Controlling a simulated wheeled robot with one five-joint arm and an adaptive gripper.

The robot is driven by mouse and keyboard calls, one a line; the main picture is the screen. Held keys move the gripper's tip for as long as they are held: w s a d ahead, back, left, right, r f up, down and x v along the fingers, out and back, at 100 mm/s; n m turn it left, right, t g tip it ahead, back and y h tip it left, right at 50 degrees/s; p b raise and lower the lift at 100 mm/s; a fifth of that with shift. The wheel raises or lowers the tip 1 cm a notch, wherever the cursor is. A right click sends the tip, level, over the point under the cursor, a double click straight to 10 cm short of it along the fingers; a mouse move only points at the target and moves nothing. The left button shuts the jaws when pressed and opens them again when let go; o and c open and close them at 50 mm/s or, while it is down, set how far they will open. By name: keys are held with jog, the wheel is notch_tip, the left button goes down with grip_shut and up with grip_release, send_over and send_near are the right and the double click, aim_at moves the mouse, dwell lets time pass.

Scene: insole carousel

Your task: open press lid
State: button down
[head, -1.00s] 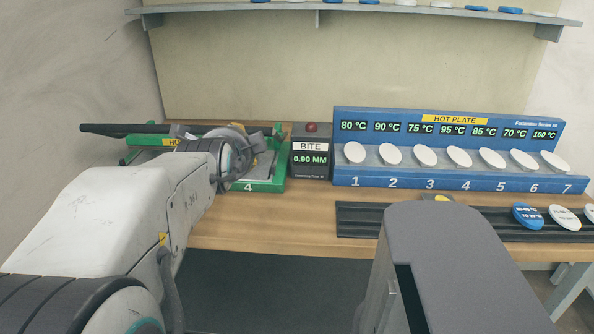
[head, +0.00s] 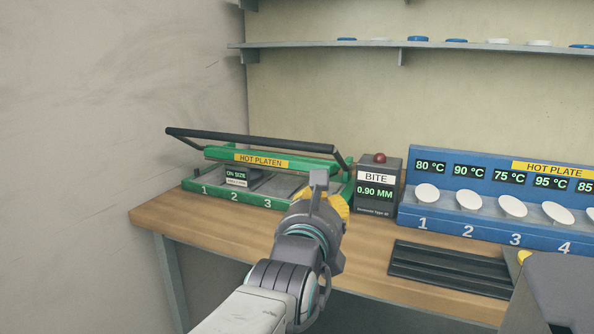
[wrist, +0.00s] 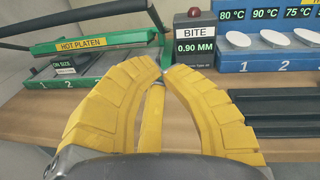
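The green press (head: 231,197) sits at the left end of the bench. Its lid, labelled HOT PLATEN (head: 300,167), stands raised above the bed at the back, with a black bar handle (head: 250,140) along it. Numbers 1, 2 and 3 show on the front edge; the right end is hidden behind my gripper. My gripper (head: 322,192) is in front of the press's right end, clear of the handle. The lid (wrist: 95,42) shows at upper left there.
A grey BITE box (head: 376,197) with a red button stands just right of the press. The blue hot plate (head: 440,224) with white discs is farther right. A black ribbed rack (head: 450,268) lies in front. The bench front left (head: 200,222) is clear. A shelf (head: 330,46) is above.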

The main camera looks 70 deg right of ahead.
jog(key=b, duration=0.4)
send_near(339, 157)
notch_tip(339, 157, down, 3)
jog(key=d, duration=0.3)
jog(key=shift+w+d+r+b, duration=0.1)
jog(key=shift+d+r+b, duration=0.35)
jog(key=shift+r, duration=0.2)
jog(key=shift+w+d+r+b, duration=0.1)
jog(key=shift+d+r+b, duration=0.2)
jog(key=shift+d+r, duration=0.3)
jog(key=shift+r, duration=0.1)
jog(key=shift+r, duration=0.1)
